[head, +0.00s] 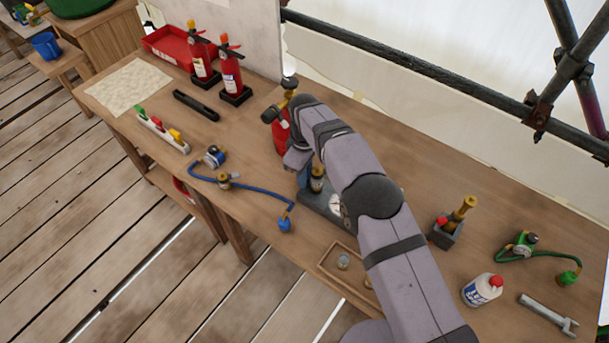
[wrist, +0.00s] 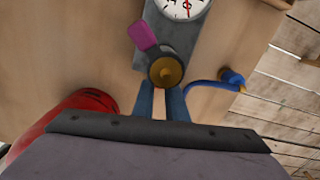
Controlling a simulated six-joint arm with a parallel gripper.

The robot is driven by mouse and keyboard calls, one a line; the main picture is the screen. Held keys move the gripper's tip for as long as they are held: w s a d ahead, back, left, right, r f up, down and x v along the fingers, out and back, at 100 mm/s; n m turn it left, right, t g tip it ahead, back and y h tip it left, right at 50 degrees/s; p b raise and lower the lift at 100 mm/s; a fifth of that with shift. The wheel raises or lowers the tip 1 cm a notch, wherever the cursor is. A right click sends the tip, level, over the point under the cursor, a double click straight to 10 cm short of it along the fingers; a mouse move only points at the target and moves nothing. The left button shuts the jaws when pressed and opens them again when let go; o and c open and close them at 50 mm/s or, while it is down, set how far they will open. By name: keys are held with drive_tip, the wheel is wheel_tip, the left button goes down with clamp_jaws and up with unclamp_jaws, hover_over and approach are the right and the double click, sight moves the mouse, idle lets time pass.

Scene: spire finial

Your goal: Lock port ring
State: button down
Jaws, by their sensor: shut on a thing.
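The port ring (wrist: 161,48) is a dark collar with a magenta tab (wrist: 141,34) pointing up and left in the wrist view. It sits around an upright post with a brass top (wrist: 166,71). The post stands on a grey base (wrist: 192,40) with a white dial gauge (wrist: 184,7). In the head view the dark post (head: 317,182) shows just left of my arm, and the base (head: 313,201) is partly hidden by it. My gripper (wrist: 161,101) has blue fingers, close together and shut on the ring's near side. Their contact is partly hidden under the ring.
A red extinguisher (head: 280,130) stands close behind the gripper; its red body (wrist: 75,112) is beside it in the wrist view. A blue hose (head: 258,189) lies left of the base. A wooden tray (head: 345,262), a bottle (head: 482,290) and a wrench (head: 549,313) are in front and right.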

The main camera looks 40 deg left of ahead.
drive_tip(key=shift+s+n, duration=0.1)
drive_tip(key=shift+n, duration=0.2)
drive_tip(key=shift+s+d+n+b, duration=0.1)
drive_tip(key=shift+s+n+b, duration=0.2)
drive_tip(key=shift+n+b, duration=0.5)
drive_tip(key=n, duration=0.2)
drive_tip(key=s+n, duration=0.1)
drive_tip(key=shift+d+n+b, duration=0.3)
drive_tip(key=shift+n+b, duration=0.05)
drive_tip(key=shift+n, duration=0.05)
drive_tip(key=n, duration=0.1)
drive_tip(key=d+n, duration=0.1)
drive_tip(key=n, duration=0.1)
drive_tip(key=s+n, duration=0.1)
drive_tip(key=n, duration=0.1)
drive_tip(key=shift+d+b, duration=0.15)
drive_tip(key=shift+b, duration=0.25)
drive_tip(key=shift+n, duration=0.3)
drive_tip(key=c, duration=1.8)
unclamp_jaws()
drive_tip(key=shift+s, duration=0.1)
drive_tip(key=shift+o, duration=0.2)
drive_tip(key=shift+r, duration=0.1)
